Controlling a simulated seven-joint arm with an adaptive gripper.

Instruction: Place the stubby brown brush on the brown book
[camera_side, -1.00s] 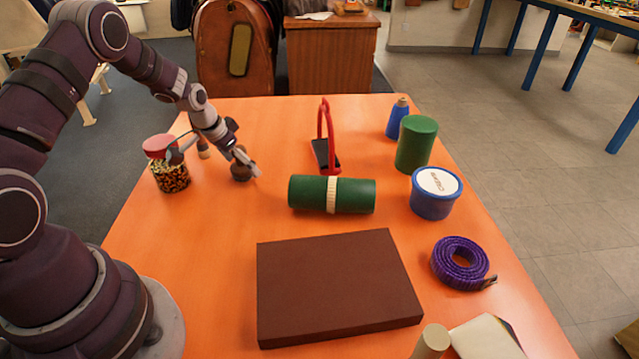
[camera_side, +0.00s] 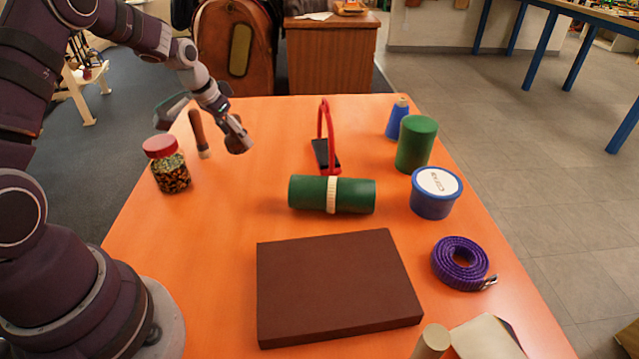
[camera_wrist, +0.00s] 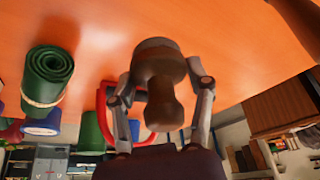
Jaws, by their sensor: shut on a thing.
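The stubby brown brush (camera_side: 238,143) is in my gripper (camera_side: 230,132) in the side view, above the far left part of the orange table. In the wrist view the brush (camera_wrist: 160,95) shows its rounded brown head and narrower handle between the two fingers of my gripper (camera_wrist: 165,88). My gripper is shut on it. The brown book (camera_side: 335,285) lies flat and closed at the near middle of the table, with nothing on its cover. The brush is well behind and to the left of the book.
A rolled green mat (camera_side: 308,192) lies between the brush and the book. A jar with a red lid (camera_side: 166,165) and a slim brown-handled brush (camera_side: 198,132) stand at left. A red-handled item (camera_side: 325,140), a green cylinder (camera_side: 416,145) and a blue tub (camera_side: 434,195) stand farther right.

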